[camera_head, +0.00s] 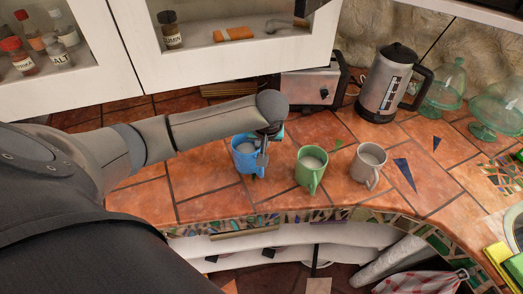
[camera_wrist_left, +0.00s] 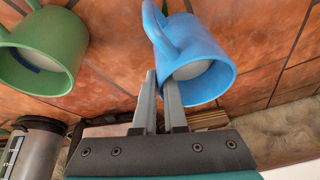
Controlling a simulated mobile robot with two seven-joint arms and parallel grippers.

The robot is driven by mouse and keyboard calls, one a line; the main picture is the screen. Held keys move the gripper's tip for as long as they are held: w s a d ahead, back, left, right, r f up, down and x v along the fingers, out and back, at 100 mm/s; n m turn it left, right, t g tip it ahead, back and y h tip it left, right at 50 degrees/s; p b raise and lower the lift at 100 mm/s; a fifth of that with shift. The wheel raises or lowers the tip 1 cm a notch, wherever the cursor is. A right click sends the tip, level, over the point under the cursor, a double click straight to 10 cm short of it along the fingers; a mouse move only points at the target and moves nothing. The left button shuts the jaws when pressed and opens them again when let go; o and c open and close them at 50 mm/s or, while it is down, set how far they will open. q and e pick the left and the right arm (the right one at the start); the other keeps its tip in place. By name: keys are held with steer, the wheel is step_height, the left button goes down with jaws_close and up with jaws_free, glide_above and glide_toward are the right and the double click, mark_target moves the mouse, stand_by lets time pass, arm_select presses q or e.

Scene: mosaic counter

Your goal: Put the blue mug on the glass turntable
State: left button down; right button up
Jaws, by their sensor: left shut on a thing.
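The blue mug (camera_head: 244,160) is at the middle of the tiled counter, left of the green and grey mugs. The mug looks upright and pale inside. I cannot tell whether its base touches the counter. I cannot make out the glass turntable for certain. My right gripper is not in view.
A green mug (camera_head: 311,172) and a grey mug (camera_head: 366,168) stand to the right. Behind are a toaster (camera_head: 309,86), a steel coffee pot (camera_head: 389,84) and glass domes (camera_head: 446,88) (camera_head: 499,108). Open tiles (camera_head: 140,195) lie left of the blue mug.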

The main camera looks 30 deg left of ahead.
arm_select(q)
steer(key=shift+f, duration=1.2)
steer(key=c, duration=1.4)
jaws_free()
steer(key=shift+f, duration=0.15)
steer(key=shift+c, duration=0.2)
steer(key=o, duration=0.5)
steer(key=shift+c, duration=0.2)
